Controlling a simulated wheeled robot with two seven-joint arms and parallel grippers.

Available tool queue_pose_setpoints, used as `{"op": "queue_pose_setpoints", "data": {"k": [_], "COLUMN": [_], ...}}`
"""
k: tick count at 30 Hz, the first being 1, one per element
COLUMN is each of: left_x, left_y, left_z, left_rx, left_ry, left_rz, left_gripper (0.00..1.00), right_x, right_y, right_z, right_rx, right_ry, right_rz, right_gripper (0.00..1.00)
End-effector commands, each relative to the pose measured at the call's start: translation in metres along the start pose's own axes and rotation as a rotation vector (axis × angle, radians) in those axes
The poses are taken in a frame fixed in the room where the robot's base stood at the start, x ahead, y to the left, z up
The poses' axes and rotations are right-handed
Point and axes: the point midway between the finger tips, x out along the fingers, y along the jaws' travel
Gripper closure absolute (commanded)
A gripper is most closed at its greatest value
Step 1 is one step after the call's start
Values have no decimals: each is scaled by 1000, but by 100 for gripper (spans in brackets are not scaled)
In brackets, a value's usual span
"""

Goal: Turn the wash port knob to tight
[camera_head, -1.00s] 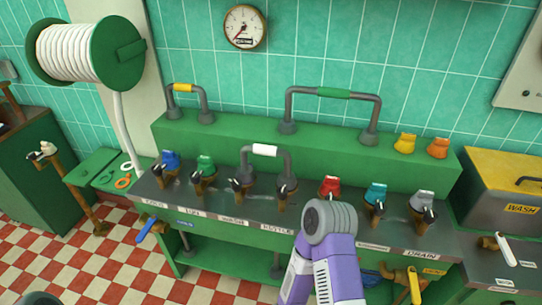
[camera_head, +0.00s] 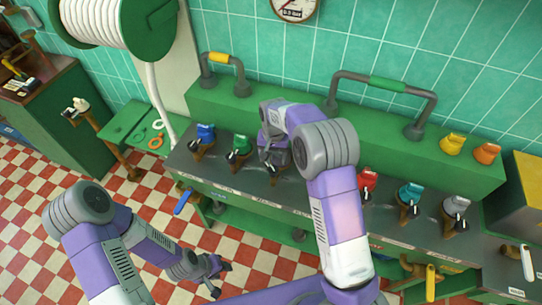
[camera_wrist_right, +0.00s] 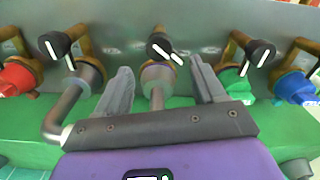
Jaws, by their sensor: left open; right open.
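A row of valves with black knobs stands on the grey bench top (camera_head: 330,215); the labels on its front edge are too small to read, so I cannot tell which is the wash port. My right gripper (camera_wrist_right: 160,90) is open above the bench. Between its fingers is an upright grey pipe leg (camera_wrist_right: 157,88), with a black knob (camera_wrist_right: 158,45) just beyond the fingertips. White marks show on the knob and beside it, slightly offset. My right arm hides part of the row in the head view. My left gripper (camera_head: 217,278) is open and empty, low in front of the bench.
Neighbouring black knobs (camera_wrist_right: 55,43) and (camera_wrist_right: 262,50) flank the middle one closely. Coloured caps, red (camera_head: 368,182), green (camera_head: 240,147) and blue (camera_head: 205,132), stand along the row. Arched pipes (camera_head: 385,85) rise behind. The checkered floor (camera_head: 30,230) in front at left is clear.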

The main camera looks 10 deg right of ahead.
Motion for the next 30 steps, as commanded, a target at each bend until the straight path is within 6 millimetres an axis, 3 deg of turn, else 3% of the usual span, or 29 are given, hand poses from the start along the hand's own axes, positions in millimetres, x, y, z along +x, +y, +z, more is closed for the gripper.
{"op": "queue_pose_setpoints", "data": {"k": [15,26,30], "left_x": [3,3,3], "left_y": [-1,-1,-1], "left_z": [0,0,0], "left_rx": [0,0,0], "left_ry": [-1,0,0], "left_rz": [0,0,0], "left_gripper": [57,57,57], "right_x": [68,73,73], "right_y": [0,0,0], "right_z": [0,0,0], "right_rx": [1,1,0], "right_ry": [-3,-1,-1], "right_rz": [3,2,2], "right_gripper": [31,31,52]}}
